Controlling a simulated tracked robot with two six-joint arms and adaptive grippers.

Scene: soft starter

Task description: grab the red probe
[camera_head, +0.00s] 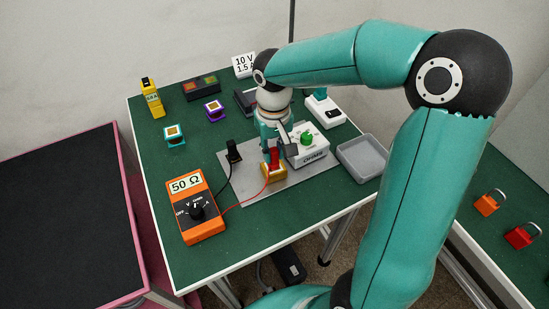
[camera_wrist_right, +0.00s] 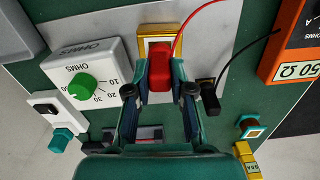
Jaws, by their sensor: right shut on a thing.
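The red probe (camera_head: 274,158) stands at a yellow-framed block (camera_head: 274,174) on the grey plate, with a red wire running to the orange multimeter (camera_head: 196,207). My right gripper (camera_head: 272,146) comes down over the red probe from above. In the right wrist view the gripper (camera_wrist_right: 160,85) has its two fingers on either side of the red probe (camera_wrist_right: 159,66), shut on it. The probe's lower end is hidden. A black probe (camera_head: 233,151) stands on the plate to the left, also in the wrist view (camera_wrist_right: 209,97). My left gripper is not in view.
A white OHMS box with a green knob (camera_head: 307,139) stands close beside my right gripper. A grey tray (camera_head: 362,158) lies at the table's right edge. Small coloured blocks, a yellow meter (camera_head: 152,97) and other devices stand farther back.

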